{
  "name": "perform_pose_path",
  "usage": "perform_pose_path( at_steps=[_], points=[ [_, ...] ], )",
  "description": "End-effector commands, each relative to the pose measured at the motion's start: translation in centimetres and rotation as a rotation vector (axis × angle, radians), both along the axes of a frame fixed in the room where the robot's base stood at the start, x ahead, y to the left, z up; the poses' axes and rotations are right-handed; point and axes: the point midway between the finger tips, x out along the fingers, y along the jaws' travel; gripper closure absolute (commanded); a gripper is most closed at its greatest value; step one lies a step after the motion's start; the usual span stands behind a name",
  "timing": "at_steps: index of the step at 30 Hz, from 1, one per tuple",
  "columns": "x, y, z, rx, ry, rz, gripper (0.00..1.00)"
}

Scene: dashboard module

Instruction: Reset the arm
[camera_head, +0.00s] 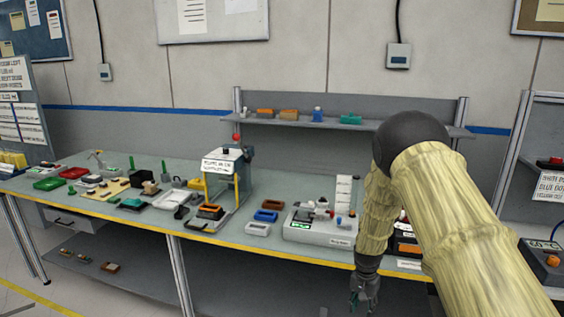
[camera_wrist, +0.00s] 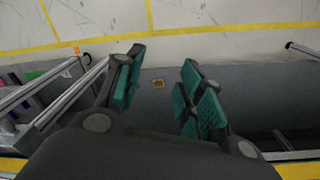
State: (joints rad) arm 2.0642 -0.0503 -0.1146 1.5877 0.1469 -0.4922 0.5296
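My arm reaches in from the right of the head view, bent at a dark elbow, with its forearm hanging down. My gripper (camera_head: 364,298) hangs in front of the workbench's yellow front edge, low in the head view. In the wrist view my gripper (camera_wrist: 157,90) has its two teal-padded fingers spread apart. Nothing is between the fingers; the floor and a grey surface show past them. The gripper touches nothing that I can see.
The workbench (camera_head: 270,245) holds a press-like fixture (camera_head: 228,172), a white device (camera_head: 320,225), small trays (camera_head: 269,215) and boxes. A shelf (camera_head: 350,125) stands behind. Another station with a dark box (camera_head: 548,262) is at the right. My forearm partly hides the bench's right end.

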Motion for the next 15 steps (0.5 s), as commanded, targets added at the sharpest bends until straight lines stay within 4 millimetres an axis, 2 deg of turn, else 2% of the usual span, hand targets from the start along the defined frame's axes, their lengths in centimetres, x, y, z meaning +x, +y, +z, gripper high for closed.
perform_pose_path(
  at_steps=[1, 6, 11, 15],
  points=[
    [-2.4, -0.1, -2.4, -0.001, 0.01, 0.024, 0.62],
    [-10.0, -0.3, -8.7, -0.008, 0.019, 0.126, 0.62],
    [-18.0, 0.0, -13.3, -0.008, 0.025, 0.229, 0.62],
    [-25.7, 0.5, -16.1, 0.0, 0.031, 0.324, 0.62]
  ],
)
